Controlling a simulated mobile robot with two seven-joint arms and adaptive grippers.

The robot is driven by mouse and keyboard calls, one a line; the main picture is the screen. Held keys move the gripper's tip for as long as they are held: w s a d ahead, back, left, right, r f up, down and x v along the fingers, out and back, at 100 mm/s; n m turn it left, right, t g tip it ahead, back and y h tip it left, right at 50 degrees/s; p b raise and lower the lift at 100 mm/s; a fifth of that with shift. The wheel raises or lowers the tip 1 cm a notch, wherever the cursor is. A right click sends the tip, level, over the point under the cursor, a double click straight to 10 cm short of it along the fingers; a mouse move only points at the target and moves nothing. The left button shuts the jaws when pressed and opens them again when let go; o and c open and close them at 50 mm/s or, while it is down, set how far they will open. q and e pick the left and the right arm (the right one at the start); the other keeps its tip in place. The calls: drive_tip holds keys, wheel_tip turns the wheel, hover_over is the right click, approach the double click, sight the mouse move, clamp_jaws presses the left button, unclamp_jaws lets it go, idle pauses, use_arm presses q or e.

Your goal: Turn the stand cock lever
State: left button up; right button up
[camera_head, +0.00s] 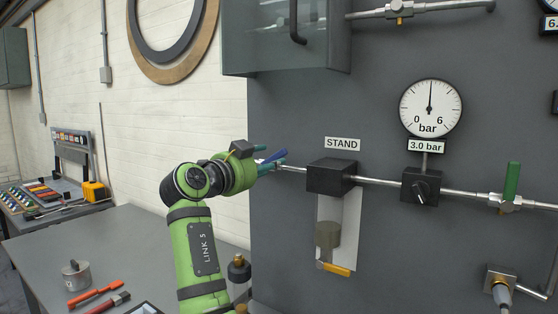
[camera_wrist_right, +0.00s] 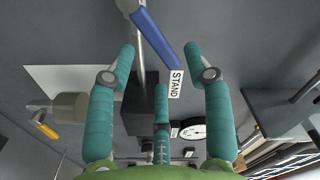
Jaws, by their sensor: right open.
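The stand cock lever is a blue flat handle (camera_head: 275,156) on the pipe left of the black block under the STAND label (camera_head: 342,144). In the right wrist view the blue lever (camera_wrist_right: 154,37) lies at an angle to the pipe, with its free end toward the label. My right gripper (camera_head: 271,164) is at the lever in the head view and partly hides it and the cock. In the wrist view the fingers of my right gripper (camera_wrist_right: 160,58) are spread to both sides of the lever. No grip on it shows; I cannot tell whether a finger touches it. My left gripper is not in view.
A black block (camera_head: 331,176) on the pipe and a grey panel (camera_head: 300,120) are close to the gripper. A gauge (camera_head: 430,108), a black knob (camera_head: 421,187) and a green lever (camera_head: 511,181) are further right. A table (camera_head: 125,228) with tools stands at left.

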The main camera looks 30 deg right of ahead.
sight(277, 158)
drive_tip(key=p+x, duration=0.1)
drive_tip(key=x, duration=0.3)
drive_tip(key=shift+d+p, duration=0.15)
drive_tip(key=shift+p, duration=0.15)
drive_tip(key=shift+w+d, duration=0.2)
drive_tip(key=shift+d, duration=0.05)
drive_tip(key=shift+d+f, duration=0.1)
drive_tip(key=shift+d, duration=0.05)
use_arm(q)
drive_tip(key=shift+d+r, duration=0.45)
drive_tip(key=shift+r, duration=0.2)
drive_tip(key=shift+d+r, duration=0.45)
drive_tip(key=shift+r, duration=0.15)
use_arm(e)
drive_tip(key=shift+c, duration=0.4)
drive_tip(key=c, duration=0.7)
clamp_jaws()
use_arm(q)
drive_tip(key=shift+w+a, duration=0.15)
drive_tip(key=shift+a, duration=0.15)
